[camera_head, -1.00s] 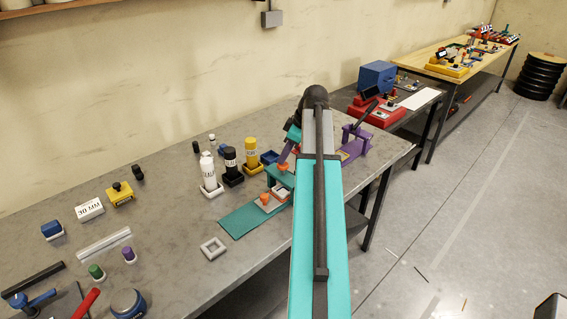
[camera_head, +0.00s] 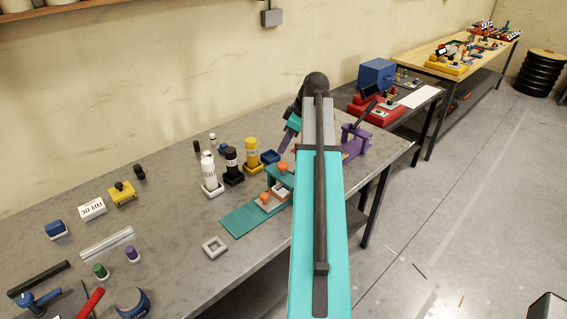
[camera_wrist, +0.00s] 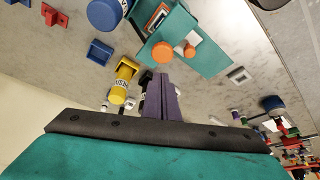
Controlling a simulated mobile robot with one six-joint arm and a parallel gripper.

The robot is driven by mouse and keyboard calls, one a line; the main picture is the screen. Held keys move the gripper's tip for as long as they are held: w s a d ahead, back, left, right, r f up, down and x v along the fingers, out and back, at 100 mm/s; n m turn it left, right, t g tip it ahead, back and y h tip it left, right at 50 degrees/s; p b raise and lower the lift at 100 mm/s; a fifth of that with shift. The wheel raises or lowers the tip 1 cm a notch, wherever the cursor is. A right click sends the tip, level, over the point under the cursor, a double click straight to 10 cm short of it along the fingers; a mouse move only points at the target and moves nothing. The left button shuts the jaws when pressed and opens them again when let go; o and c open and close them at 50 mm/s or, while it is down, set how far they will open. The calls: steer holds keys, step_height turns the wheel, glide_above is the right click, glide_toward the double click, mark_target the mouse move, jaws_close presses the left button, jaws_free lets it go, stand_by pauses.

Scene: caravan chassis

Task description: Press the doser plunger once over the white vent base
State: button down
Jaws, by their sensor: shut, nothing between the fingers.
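The doser stand (camera_head: 281,178) is teal and has an orange plunger (camera_head: 282,166) on top. It rises from a teal base plate (camera_head: 243,219) on the bench. A white block (camera_head: 280,190) sits under the stand, and a pale block with an orange knob (camera_head: 265,197) sits in front of it; I cannot tell which is the white vent base. My gripper (camera_head: 284,147) hangs above and behind the stand, its purple fingers shut and empty, apart from the plunger. In the wrist view the fingers (camera_wrist: 160,96) point toward the bench, near the larger orange disc (camera_wrist: 163,52).
White (camera_head: 209,174), black (camera_head: 231,163) and yellow (camera_head: 250,152) bottles stand left of the doser. A grey square ring (camera_head: 215,247) lies in front. A purple stand (camera_head: 355,141) is just right of my arm. Small parts lie at the bench's left.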

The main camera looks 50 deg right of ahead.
steer(key=shift+r+p, duration=0.65)
steer(key=shift+r, duration=0.7)
